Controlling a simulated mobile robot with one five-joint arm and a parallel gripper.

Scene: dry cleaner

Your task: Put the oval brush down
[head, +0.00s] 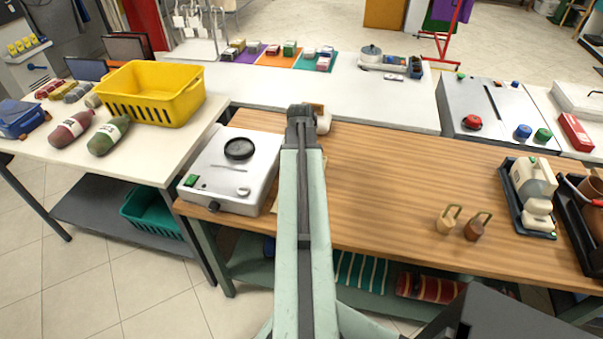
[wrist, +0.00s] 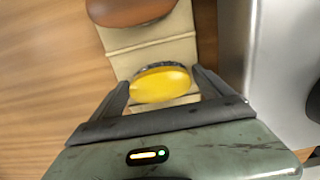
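My gripper (wrist: 162,82) points down over the wooden counter, beside the white machine. Its two fingers stand on either side of a yellow oval piece with a grey rim, which I take to be the oval brush (wrist: 160,84). The fingers appear to touch its two ends, so it looks held. Below it is a beige, seamed strip (wrist: 150,45); I cannot tell whether the brush touches it.
A brown rounded object (wrist: 130,8) lies just beyond the brush. The white machine (head: 217,190) with a black round pad stands close to the left.

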